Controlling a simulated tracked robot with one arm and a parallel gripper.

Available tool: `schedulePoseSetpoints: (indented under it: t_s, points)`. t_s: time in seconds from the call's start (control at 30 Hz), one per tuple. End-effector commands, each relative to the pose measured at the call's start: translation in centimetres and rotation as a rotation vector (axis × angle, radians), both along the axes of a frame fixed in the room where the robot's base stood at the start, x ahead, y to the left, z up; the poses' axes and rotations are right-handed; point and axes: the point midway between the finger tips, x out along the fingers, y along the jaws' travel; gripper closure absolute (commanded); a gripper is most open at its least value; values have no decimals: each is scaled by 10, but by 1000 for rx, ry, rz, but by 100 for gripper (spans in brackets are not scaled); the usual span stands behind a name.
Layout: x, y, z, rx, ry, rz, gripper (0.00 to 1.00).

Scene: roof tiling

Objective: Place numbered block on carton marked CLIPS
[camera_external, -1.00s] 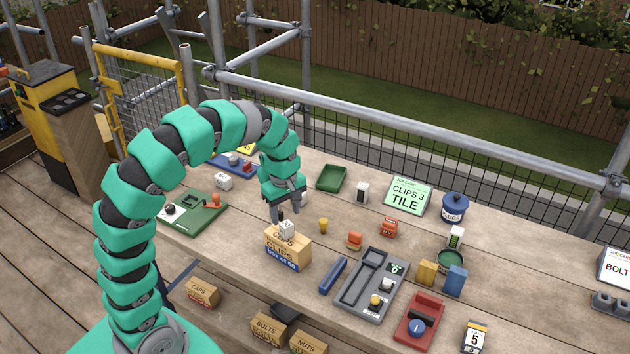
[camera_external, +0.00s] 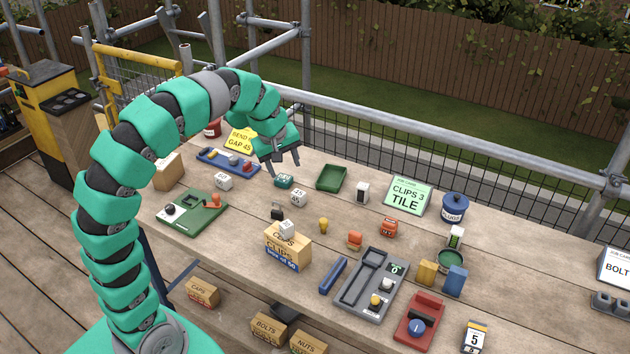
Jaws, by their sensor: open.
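A small white block (camera_external: 287,229) with faint markings sits on top of the CLIPS carton (camera_external: 287,250), a brown box with a blue label band near the middle of the bench. Nothing touches the block. My gripper (camera_external: 286,171) is open and empty, raised behind and above the carton, over a small teal item (camera_external: 283,181). Other white numbered blocks stand on the bench, one (camera_external: 298,198) just in front of my gripper and one (camera_external: 223,181) to its left.
A green tray (camera_external: 331,178), a CLIPS 3 TILE card (camera_external: 408,197) and a blue pot (camera_external: 454,207) stand at the back. A grey tray (camera_external: 350,292) lies right of the carton. A black padlock-like item (camera_external: 277,210) is behind the carton. Scaffold rails run along the far edge.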

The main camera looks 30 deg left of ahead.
Motion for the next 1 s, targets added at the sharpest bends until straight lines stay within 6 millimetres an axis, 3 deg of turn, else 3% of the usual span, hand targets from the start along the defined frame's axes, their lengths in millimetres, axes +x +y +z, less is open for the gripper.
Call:
schedulePoseSetpoints:
  t_s: [0.03, 0.23, 0.4, 0.5, 0.6, 0.67, 1.0]
  points:
    - [7, 10, 32, 18, -112, -73, 48]
    - [19, 48, 159, 219, -530, -375, 48]
    - [0, 77, 262, 474, -813, -550, 48]
    - [-14, 88, 302, 600, -912, -609, 48]
    - [-25, 95, 327, 687, -970, -639, 48]
    - [-28, 97, 334, 713, -985, -649, 48]
    - [-29, 97, 337, 728, -991, -655, 48]
